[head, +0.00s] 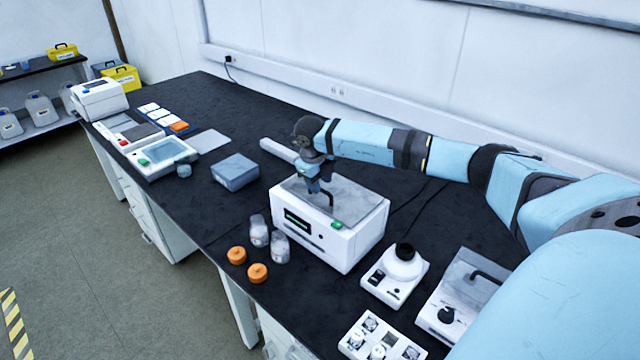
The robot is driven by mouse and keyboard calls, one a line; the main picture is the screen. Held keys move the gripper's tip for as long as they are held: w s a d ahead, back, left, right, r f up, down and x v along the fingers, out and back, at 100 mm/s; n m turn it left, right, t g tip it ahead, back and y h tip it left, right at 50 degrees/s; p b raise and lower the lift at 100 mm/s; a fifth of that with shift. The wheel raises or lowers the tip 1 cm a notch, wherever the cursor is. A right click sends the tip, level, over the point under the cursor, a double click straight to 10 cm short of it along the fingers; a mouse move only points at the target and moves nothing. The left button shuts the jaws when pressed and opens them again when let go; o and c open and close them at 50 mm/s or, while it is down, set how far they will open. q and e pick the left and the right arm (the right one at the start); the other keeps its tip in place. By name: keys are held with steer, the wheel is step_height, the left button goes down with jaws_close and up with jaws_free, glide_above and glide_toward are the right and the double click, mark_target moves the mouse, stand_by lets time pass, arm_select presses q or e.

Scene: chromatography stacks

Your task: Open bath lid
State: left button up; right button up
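The bath (310,236) is a white box with a green display on its front, standing on the black bench. Its flat grey lid (358,210) lies closed on top, with a dark bent handle (328,198) standing up from it. My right gripper (319,189) comes down over the lid, right at the handle's top. The fingers are small and dark here, so I cannot tell whether they are open or closed on the handle. My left gripper is out of view.
Two clear jars (259,231) and two orange caps (237,255) stand in front of the bath. A grey box (235,169) is to its left. A white stirrer-like device (395,274) and a second lidded device (459,298) stand to its right. The wall runs behind.

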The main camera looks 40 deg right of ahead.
steer(key=shift+d+f, duration=0.15)
steer(key=shift+f, duration=0.65)
jaws_close()
